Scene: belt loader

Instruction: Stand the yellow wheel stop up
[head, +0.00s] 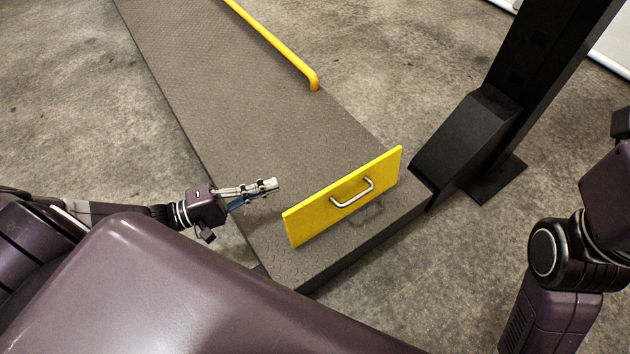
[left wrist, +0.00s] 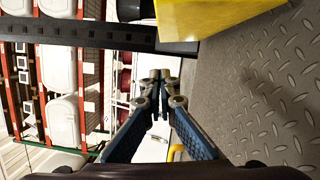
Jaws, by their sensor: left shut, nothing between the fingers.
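The yellow wheel stop (head: 315,212) is a flat panel with a metal handle (head: 352,192) on the face toward me. It stands up on its long edge across the near end of the grey tread-plate deck (head: 240,110). In the left wrist view a yellow part of it (left wrist: 225,14) shows at the top. My left gripper (head: 272,186) is shut and empty, just left of and behind the panel, apart from it. Its closed fingertips (left wrist: 160,88) also show in the left wrist view. My right arm shows at the right edge, but its gripper is out of view.
A yellow rail (head: 275,42) runs along the deck's far right side. A black post (head: 540,75) with a sloped black box (head: 465,142) stands right of the panel. The concrete floor (head: 85,95) left of the deck is clear. Racks with white containers (left wrist: 62,70) show in the left wrist view.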

